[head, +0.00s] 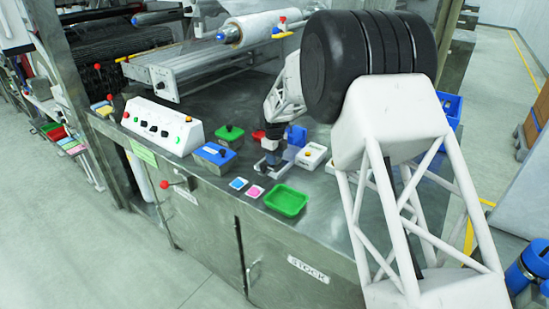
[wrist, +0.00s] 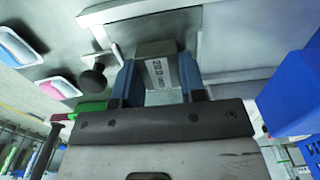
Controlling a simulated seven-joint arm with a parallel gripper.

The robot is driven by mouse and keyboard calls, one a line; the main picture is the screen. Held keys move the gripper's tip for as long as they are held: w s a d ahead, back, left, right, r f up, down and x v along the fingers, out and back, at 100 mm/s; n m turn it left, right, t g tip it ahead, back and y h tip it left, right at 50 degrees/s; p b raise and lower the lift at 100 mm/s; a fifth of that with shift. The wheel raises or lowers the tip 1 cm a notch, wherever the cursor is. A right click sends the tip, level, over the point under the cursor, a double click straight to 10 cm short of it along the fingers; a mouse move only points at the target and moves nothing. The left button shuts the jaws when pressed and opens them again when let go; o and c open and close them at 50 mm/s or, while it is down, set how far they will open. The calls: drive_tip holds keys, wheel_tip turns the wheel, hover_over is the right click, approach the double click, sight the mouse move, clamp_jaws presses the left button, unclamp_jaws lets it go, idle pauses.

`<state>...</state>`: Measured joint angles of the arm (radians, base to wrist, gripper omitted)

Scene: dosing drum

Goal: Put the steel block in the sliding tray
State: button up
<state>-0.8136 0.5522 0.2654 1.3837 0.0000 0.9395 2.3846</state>
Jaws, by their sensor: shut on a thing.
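My gripper (head: 270,153) is at the middle of the steel bench, pointing down over a pale, low tray-like part (head: 264,170), which I take for the sliding tray. In the wrist view my gripper (wrist: 157,72) has its blue fingers on either side of the steel block (wrist: 155,48), a grey block with a white label reading "20.0". A white edge and a dark round knob (wrist: 93,80) lie close to the block's left there. The block is not clear in the head view. Whether it touches the tray I cannot tell.
A green tray (head: 287,200) stands in front, with pink (head: 255,191) and blue (head: 238,183) pads to its left. A white box with a yellow button (head: 311,156) and a blue bin (head: 297,135) are close by. Blue (head: 213,155) and green (head: 229,136) boxes stand left.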

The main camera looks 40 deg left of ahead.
drive_tip(key=shift+f, duration=0.15)
drive_tip(key=o, duration=1.1)
drive_tip(key=shift+f, duration=0.1)
drive_tip(key=shift+c, duration=0.2)
wheel_tip(320, 180, up, 12)
idle(0.8)
